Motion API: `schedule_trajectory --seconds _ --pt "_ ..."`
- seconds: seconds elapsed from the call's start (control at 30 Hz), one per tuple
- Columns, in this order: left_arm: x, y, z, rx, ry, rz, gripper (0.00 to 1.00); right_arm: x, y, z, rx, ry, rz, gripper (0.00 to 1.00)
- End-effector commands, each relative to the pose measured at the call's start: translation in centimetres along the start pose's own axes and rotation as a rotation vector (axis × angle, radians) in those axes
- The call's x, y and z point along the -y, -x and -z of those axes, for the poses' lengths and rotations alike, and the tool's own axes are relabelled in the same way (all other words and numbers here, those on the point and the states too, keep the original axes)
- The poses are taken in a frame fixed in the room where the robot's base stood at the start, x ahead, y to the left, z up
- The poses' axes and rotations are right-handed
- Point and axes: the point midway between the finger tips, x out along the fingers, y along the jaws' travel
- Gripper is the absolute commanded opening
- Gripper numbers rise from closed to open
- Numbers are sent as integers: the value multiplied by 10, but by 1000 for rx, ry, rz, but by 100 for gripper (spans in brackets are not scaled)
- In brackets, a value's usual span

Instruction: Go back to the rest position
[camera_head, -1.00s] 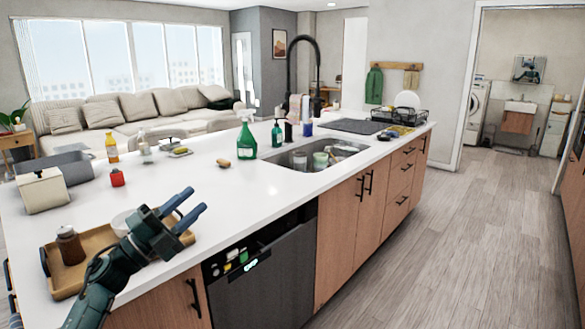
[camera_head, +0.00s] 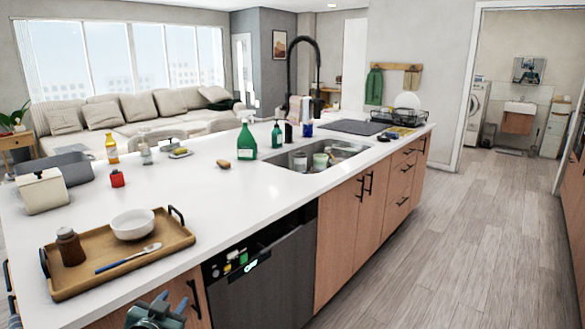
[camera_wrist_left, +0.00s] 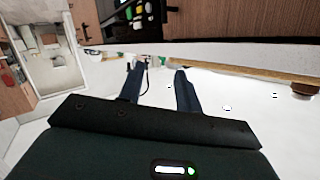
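My left gripper (camera_head: 157,313) is at the bottom edge of the head view, in front of the island's near side and below the counter top. Only part of it shows there. In the left wrist view its two blue fingers (camera_wrist_left: 158,78) stand apart with nothing held between them. My right gripper is in neither view. A wooden tray (camera_head: 90,283) with dark handles lies on the counter near its front left edge, apart from my left gripper. It holds a white bowl (camera_head: 133,224), a brown jar (camera_head: 70,246) and a spoon (camera_head: 128,259).
The white island counter (camera_head: 205,205) has free room in its middle. A green spray bottle (camera_head: 246,140) stands beside the sink (camera_head: 300,160). A dark dishwasher (camera_head: 265,275) and wooden cabinets (camera_head: 340,235) form the front. The floor (camera_head: 455,240) to the right is clear.

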Motion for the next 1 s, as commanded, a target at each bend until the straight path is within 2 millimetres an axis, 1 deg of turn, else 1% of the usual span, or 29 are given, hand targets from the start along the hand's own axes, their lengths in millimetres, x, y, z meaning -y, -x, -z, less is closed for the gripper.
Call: schedule_trajectory --seconds 0.03,0.07,0.1,0.17,0.2,0.27,0.3,0.33,0.4,0.5,0.6,0.67,1.0 --pt "-26 20 -26 32 11 -39 34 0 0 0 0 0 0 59" --pt "-39 31 -38 50 19 -60 34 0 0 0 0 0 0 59" --pt "-58 49 -55 72 31 -88 34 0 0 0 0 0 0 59" --pt "-85 78 -78 109 52 -132 34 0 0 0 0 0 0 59" --pt "-102 99 -91 132 69 -159 34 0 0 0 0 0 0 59" --pt "-125 131 -108 168 96 -195 34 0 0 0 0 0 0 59" --pt "-138 151 -116 190 115 -217 34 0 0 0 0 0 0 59" --pt "-147 166 -122 207 129 -232 34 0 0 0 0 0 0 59" --pt "-164 197 -132 241 160 -259 34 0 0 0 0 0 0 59" --pt "-180 230 -138 277 195 -285 34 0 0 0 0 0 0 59" --pt "-188 249 -141 298 216 -299 34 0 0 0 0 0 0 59" --pt "-190 255 -141 304 223 -303 34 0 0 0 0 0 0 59" --pt "-191 256 -142 306 224 -304 34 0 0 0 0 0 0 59"
